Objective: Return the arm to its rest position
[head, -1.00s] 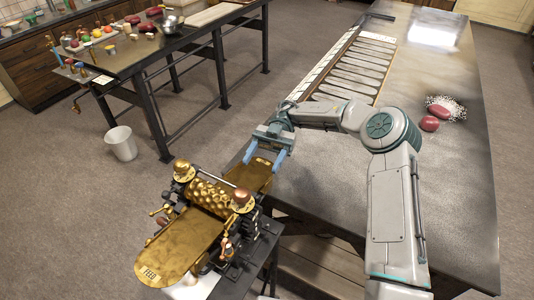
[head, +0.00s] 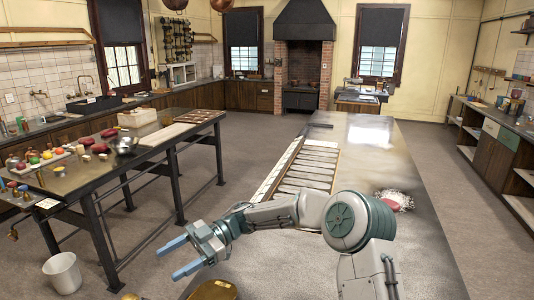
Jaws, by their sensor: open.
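My gripper (head: 181,257) is at the lower left of the head view, with its two blue fingers apart and nothing between them. It is in the air beside the left edge of the long metal table (head: 262,262). My arm bends over that table, with its elbow above the table's right part. A piece of the brass roller machine (head: 213,290) shows at the bottom edge, below my gripper; most of the machine is out of view.
A long white-edged rack with several slots (head: 308,166) lies on the metal table. Red lumps and white powder (head: 397,200) lie partly behind my arm. A dark worktable (head: 75,184) with bowls and coloured items stands left, with a white bucket (head: 62,274) on the floor.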

